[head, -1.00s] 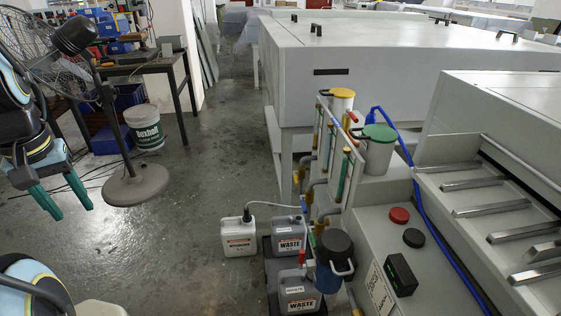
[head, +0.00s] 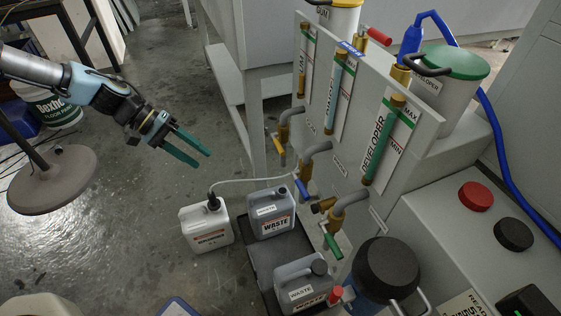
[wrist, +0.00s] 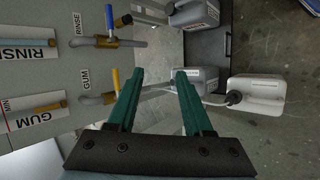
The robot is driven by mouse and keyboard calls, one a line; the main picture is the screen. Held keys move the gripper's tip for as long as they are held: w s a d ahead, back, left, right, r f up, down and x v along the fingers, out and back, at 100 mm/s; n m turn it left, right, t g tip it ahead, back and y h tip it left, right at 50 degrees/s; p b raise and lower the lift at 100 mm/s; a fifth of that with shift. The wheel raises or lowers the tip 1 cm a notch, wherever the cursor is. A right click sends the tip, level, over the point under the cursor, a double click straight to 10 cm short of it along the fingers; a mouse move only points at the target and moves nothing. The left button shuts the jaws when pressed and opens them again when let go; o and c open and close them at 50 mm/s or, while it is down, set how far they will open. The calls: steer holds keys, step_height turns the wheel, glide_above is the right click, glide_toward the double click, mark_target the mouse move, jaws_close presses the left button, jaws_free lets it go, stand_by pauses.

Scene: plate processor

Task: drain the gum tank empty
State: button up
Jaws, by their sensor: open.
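The gum tank (head: 345,20), white with a yellow rim, stands behind the gauge panel at the top, cut off by the frame. The leftmost gauge (head: 303,65) holds yellow liquid; the GUM gauge also shows in the wrist view (wrist: 40,110). Below the leftmost pipe is a yellow lever (head: 279,148); a blue lever (head: 301,189) is under the middle pipe. My gripper (head: 203,160) is open and empty, left of the levers, touching nothing.
A white jug (head: 205,228) with a hose and two grey waste cans (head: 270,213) stand below the panel. A green lever (head: 333,243) and a black-lidded container (head: 385,265) are nearer. A fan base (head: 45,180) stands left. The floor between is clear.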

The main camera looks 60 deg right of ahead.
steer(key=s+d+f+g+h+b, duration=0.2)
steer(key=s+d+f+b, duration=0.15)
steer(key=d, duration=0.45)
steer(key=g+h+b, duration=0.3)
glide_toward(278, 144)
steer(key=s+f, duration=0.2)
steer(key=r+x, duration=0.1)
steer(key=x, duration=1)
steer(key=shift+s+d, duration=0.2)
steer(key=shift+d, duration=0.1)
steer(key=shift+f, duration=0.1)
jaws_close()
steer(key=shift+g, duration=0.3)
